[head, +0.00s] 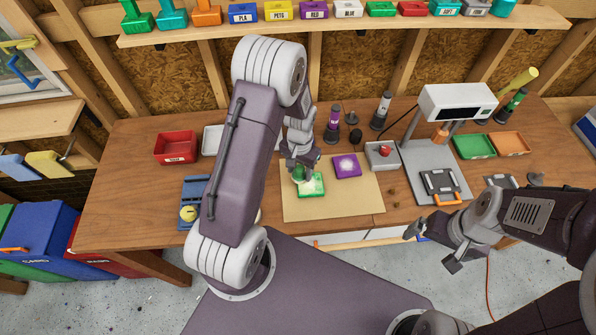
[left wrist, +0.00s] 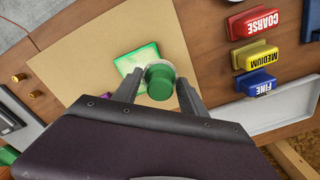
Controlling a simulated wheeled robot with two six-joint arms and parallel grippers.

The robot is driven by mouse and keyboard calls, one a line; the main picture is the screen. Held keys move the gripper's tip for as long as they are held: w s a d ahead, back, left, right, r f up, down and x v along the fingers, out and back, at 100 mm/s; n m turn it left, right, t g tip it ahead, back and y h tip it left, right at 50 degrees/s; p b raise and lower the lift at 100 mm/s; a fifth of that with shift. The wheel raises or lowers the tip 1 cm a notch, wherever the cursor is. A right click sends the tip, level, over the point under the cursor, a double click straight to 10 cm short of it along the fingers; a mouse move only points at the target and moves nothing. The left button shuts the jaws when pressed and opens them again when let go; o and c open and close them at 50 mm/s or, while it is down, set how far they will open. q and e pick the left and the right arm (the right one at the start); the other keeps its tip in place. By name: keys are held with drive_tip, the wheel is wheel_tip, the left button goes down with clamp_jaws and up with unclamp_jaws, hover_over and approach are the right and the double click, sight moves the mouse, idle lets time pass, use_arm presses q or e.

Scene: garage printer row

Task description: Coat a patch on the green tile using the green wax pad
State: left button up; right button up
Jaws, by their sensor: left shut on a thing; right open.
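The green tile (head: 313,187) lies on the tan board on the workbench, with a pale whitish area on its surface. It also shows in the left wrist view (left wrist: 134,60). My left gripper (head: 299,168) is shut on the green wax pad, whose round green knob (left wrist: 160,82) sits between the fingers above a pale base. The pad overlaps the tile's edge in the left wrist view; I cannot tell whether it touches the tile. My right gripper (head: 431,246) is open and empty, in front of the bench's front edge.
A purple tile (head: 347,166) with a pale spot lies on the tan board (head: 350,200), right of the green tile. A grey box with a red button (head: 382,154) stands further right. Coarse, medium and fine blocks (left wrist: 250,53) lie by a grey tray (left wrist: 245,118).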

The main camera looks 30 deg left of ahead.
use_arm(q)
drive_tip(key=r+p, duration=0.2)
drive_tip(key=shift+s+a+r, duration=0.15)
drive_tip(key=shift+a+r, duration=0.15)
drive_tip(key=shift+r, duration=0.4)
drive_tip(key=shift+d+r+p, duration=0.1)
drive_tip(key=shift+r+p, duration=0.05)
drive_tip(key=shift+p, duration=0.15)
